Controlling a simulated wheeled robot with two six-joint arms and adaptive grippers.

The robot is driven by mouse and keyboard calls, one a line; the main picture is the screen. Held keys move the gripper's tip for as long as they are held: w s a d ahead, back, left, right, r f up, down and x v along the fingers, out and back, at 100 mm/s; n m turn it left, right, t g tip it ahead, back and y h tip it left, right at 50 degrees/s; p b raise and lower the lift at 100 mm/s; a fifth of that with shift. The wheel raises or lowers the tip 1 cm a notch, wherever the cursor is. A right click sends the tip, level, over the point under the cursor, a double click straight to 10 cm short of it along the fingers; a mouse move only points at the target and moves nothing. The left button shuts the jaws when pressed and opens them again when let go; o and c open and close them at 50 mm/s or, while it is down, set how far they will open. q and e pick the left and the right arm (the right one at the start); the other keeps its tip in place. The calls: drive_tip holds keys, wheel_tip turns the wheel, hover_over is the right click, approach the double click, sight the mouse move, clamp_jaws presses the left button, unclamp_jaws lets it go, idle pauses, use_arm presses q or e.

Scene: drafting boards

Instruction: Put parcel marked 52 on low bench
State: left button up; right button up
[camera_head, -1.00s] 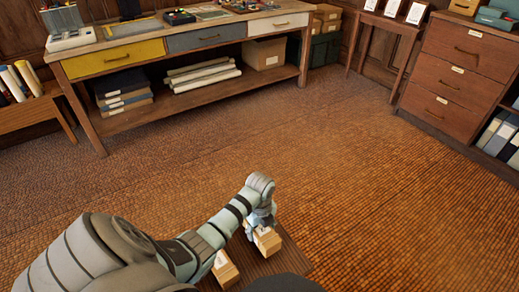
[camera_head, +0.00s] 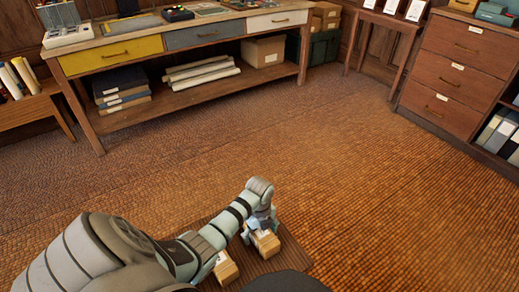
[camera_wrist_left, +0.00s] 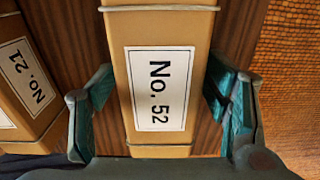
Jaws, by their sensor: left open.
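The parcel marked "No. 52" (camera_wrist_left: 158,32) is a tan box with a white label and string round it. It stands on a dark wooden surface (camera_head: 285,254) low in front of me, and it also shows in the head view (camera_head: 267,245). My left gripper (camera_wrist_left: 160,92) is open, with one finger on each side of this parcel; small gaps show between fingers and box. In the head view the gripper (camera_head: 262,222) hides part of the parcel. A low wooden bench (camera_head: 35,107) stands at the left edge with rolls or books on it. My right gripper is out of view.
A parcel marked "No. 21" (camera_wrist_left: 20,110) stands just left of parcel 52. A long worktable (camera_head: 130,75) with yellow, grey and white drawers is at the back. A brown drawer cabinet (camera_head: 455,75) is at the right. The floor between is clear.

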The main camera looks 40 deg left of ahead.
use_arm(q)
wheel_tip(320, 180, up, 12)
drive_tip(key=p, duration=0.6)
drive_tip(key=shift+f, duration=0.2)
drive_tip(key=shift+r, duration=0.3)
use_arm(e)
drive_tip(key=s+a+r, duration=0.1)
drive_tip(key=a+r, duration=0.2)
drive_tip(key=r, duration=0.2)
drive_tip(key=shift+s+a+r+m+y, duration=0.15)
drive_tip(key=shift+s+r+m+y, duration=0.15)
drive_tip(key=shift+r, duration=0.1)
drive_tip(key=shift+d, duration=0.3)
